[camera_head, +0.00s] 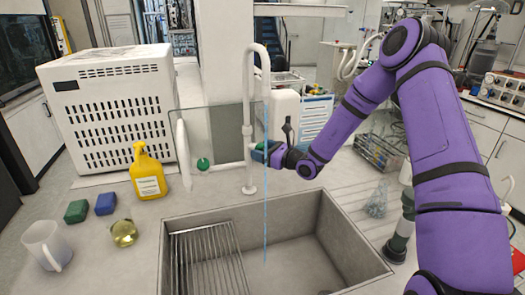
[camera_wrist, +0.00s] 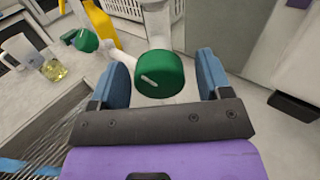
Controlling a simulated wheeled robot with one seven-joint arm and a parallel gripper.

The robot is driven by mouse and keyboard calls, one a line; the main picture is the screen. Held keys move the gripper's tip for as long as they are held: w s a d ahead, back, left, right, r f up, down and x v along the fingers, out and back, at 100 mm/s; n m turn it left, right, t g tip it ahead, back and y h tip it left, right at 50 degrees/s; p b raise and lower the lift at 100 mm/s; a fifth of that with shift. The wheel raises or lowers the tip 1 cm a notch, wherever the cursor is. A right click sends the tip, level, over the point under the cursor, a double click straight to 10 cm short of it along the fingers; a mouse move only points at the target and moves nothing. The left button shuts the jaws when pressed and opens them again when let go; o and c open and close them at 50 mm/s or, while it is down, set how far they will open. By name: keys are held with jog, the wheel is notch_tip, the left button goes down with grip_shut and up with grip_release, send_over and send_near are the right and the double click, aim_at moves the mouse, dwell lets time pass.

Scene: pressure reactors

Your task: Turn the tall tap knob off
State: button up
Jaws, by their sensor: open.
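The tall tap (camera_head: 249,95) is a white pipe behind the sink, with a thin blue stream of water (camera_head: 266,200) falling from its spout into the sink. Its round green knob (camera_wrist: 160,74) has a short slanted white mark on its face. My gripper (camera_wrist: 163,62) is open, with its two blue fingers on either side of this knob and gaps visible to both. In the head view my gripper (camera_head: 265,153) is at the tap's column, covering most of the knob. A second green knob (camera_head: 203,164) is to the left, on a shorter white tap (camera_head: 182,145).
The sink (camera_head: 300,250) with a wire rack (camera_head: 205,262) is in front. A yellow bottle (camera_head: 147,172), green and blue blocks, a round flask (camera_head: 124,232) and a white beaker (camera_head: 46,243) stand left. A clear panel (camera_head: 205,125) is behind the shorter tap.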

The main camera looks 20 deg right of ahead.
jog(key=shift+a, duration=0.1)
jog(key=c, duration=0.9)
jog(key=shift+m, duration=0.4)
jog(key=m, duration=0.2)
jog(key=shift+m, duration=2.2)
jog(key=o, duration=0.9)
